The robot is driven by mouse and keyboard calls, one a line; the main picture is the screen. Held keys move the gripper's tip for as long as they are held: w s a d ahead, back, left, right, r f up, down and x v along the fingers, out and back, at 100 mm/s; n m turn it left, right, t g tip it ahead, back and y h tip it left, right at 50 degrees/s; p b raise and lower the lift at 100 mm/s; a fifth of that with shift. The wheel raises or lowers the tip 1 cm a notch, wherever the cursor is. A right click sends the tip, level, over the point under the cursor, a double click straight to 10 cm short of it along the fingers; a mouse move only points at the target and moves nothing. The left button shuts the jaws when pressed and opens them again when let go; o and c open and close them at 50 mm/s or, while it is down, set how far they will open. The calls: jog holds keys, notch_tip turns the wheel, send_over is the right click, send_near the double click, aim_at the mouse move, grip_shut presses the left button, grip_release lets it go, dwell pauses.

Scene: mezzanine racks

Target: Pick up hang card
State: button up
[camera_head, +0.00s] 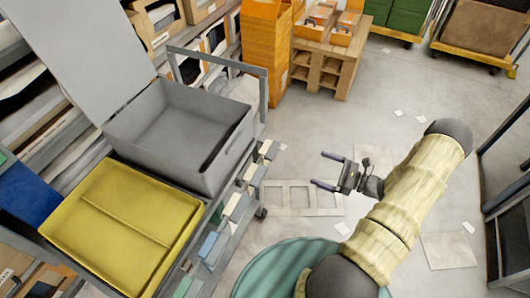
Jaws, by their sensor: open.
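My gripper (323,170) is open and empty, its two dark fingers pointing left above the floor. It is to the right of the cart and apart from everything on it. Several small cards or tags line the right side of the cart, among them a pale one (235,207) and a blue-grey one (208,244). I cannot tell which of them, if any, is the hang card.
The cart carries a grey bin (165,120) and a yellow tray (110,215). An orange cabinet (265,50) and a wooden pallet stack (325,65) stand behind. Loose papers (447,250) lie on the floor. A dark frame (500,150) borders the right.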

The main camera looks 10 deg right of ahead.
jog(key=p, duration=0.2)
send_near(276, 150)
jog(key=x, duration=0.2)
jog(key=f+x, duration=0.1)
jog(key=x, duration=0.1)
jog(key=shift+w+a, duration=0.25)
jog(key=shift+a, duration=0.1)
jog(key=shift+p+x, duration=0.45)
jog(key=shift+x, duration=2.15)
jog(key=c, duration=1)
jog(key=shift+r, duration=0.15)
